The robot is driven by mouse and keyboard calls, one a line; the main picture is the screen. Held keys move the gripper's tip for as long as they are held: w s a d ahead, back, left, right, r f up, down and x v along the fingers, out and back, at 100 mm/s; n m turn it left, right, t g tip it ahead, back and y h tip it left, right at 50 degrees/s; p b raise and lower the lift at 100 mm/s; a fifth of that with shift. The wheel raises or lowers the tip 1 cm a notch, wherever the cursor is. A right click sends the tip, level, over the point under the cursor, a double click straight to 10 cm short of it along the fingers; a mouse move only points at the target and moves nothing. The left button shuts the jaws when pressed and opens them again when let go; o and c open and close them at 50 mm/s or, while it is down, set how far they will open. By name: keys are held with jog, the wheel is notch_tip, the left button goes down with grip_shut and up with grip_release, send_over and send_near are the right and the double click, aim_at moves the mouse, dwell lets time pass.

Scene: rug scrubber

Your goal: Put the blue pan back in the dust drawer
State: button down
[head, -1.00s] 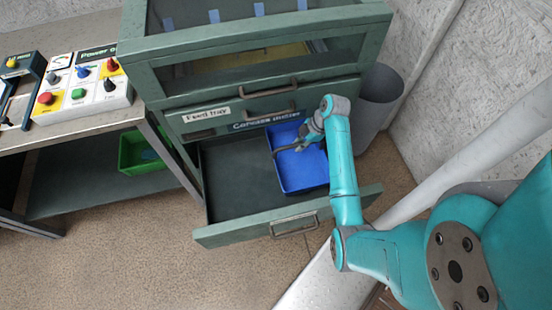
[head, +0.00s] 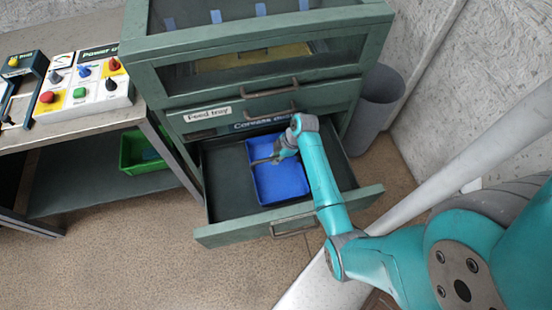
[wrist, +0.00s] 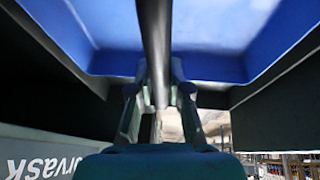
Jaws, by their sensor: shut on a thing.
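The blue pan (head: 281,184) is a shallow rectangular tray inside the open bottom drawer (head: 226,192) of the green machine, near the drawer's middle. Bare drawer floor shows to its left and right. My gripper (head: 272,160) is at the pan's back part, shut on its handle (wrist: 155,50), a dark bar. In the wrist view the pan (wrist: 215,66) fills the upper part, and my gripper's fingers (wrist: 159,95) close on the bar from both sides. Whether the pan rests on the drawer floor cannot be told.
The drawer front with its pull (head: 295,226) stands out over the floor. A workbench with a control panel (head: 85,82) and a green bin (head: 143,150) is at the left. A grey waste bin (head: 374,105) stands right of the machine.

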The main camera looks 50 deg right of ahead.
jog(key=shift+f, duration=0.5)
jog(key=shift+f, duration=0.1)
jog(key=c, duration=1.1)
grip_release()
jog(key=v, duration=1.2)
jog(key=shift+a, duration=0.1)
